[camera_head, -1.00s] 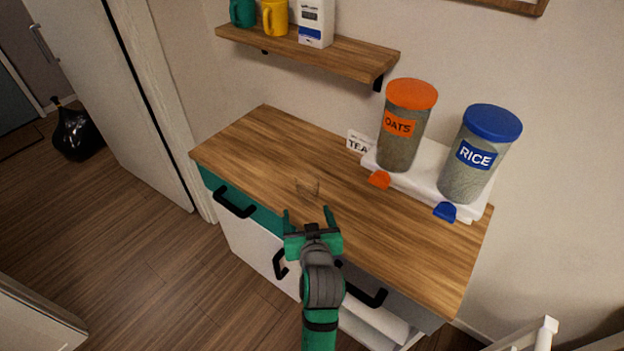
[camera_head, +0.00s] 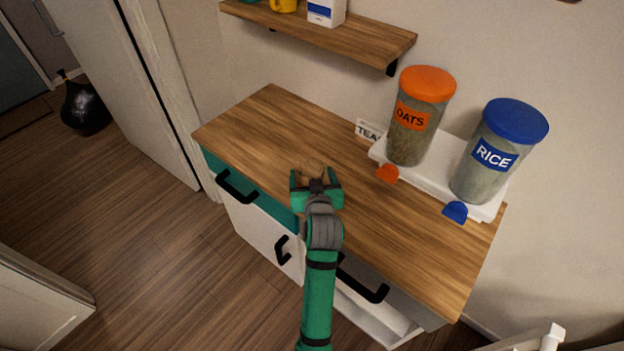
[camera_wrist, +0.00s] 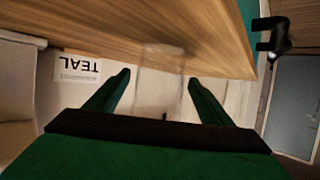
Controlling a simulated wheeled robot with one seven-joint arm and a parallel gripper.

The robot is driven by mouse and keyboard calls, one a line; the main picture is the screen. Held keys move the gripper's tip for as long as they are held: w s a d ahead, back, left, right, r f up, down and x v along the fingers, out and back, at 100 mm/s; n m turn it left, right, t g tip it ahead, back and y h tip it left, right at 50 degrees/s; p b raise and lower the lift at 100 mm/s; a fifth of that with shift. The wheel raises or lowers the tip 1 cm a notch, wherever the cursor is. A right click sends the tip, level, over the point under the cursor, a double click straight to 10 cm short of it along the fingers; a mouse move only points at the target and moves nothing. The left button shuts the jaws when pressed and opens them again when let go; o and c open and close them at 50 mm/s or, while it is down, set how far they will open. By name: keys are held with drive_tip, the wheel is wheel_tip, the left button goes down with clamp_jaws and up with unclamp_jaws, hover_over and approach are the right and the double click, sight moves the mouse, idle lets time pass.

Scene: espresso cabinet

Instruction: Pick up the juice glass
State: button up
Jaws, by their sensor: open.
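The juice glass is clear and hard to make out. It shows faintly on the wooden cabinet top, just at the far side of my gripper, in the head view (camera_head: 313,164). In the wrist view the glass (camera_wrist: 160,88) is a pale see-through shape between the two fingers. My gripper (camera_head: 315,177) is open over the cabinet's front half, with one green finger on each side of the glass. In the wrist view the fingers (camera_wrist: 159,78) stand apart with a visible gap to the glass. My gripper hides the near part of the glass in the head view.
The cabinet top (camera_head: 400,230) is bare around the glass. An oats dispenser (camera_head: 415,125) and a rice dispenser (camera_head: 490,160) stand on a white base at the right back, beside a tea card (camera_head: 368,131). A wall shelf (camera_head: 330,38) hangs above. Black handles (camera_head: 236,187) stick out in front.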

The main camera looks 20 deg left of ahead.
sight(311, 170)
drive_tip(key=shift+x, duration=2)
drive_tip(key=shift+c, duration=0.6)
drive_tip(key=shift+r, duration=0.1)
drive_tip(key=c, duration=1.2)
drive_tip(key=shift+o, duration=0.2)
